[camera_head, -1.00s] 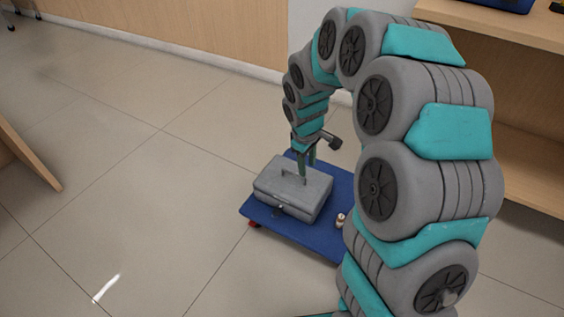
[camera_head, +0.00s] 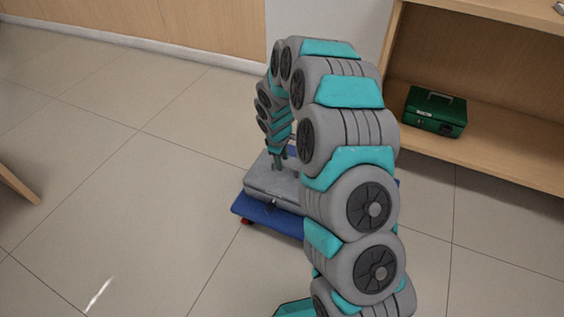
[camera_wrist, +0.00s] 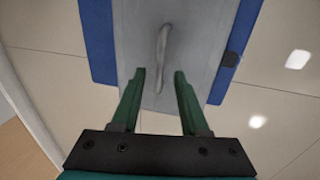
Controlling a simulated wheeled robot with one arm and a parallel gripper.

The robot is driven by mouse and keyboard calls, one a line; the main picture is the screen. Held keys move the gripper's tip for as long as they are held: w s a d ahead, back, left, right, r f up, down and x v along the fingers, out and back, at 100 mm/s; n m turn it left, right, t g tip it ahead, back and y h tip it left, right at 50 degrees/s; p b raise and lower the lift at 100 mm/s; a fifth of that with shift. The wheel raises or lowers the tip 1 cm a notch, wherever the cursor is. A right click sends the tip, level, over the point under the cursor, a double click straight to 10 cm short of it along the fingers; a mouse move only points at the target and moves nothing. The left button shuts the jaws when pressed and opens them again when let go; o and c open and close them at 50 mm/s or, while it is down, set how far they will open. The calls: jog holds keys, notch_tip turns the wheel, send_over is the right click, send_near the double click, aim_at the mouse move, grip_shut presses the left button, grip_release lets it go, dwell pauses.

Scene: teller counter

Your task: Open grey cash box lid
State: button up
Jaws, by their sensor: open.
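The grey cash box (camera_head: 262,186) sits on a blue wheeled platform on the floor, in the middle of the head view, and its lid looks shut. In the wrist view the lid (camera_wrist: 200,45) fills the upper middle, with its grey handle (camera_wrist: 162,45) standing up from it. My gripper (camera_wrist: 160,75) is open, its two green fingers over the lid and on either side of the line of the handle. In the head view my gripper (camera_head: 278,160) is partly hidden by my arm.
The blue platform (camera_head: 268,221) shows at the box's front and sides. A green cash box (camera_head: 435,111) stands on a wooden shelf (camera_head: 490,145) at the right. A wooden edge (camera_head: 15,183) shows at the far left.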

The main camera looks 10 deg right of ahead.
jog(key=shift+w+d+f, duration=0.1)
jog(key=shift+w+f, duration=0.1)
jog(key=shift+f, duration=0.55)
grip_shut()
dwell(0.9)
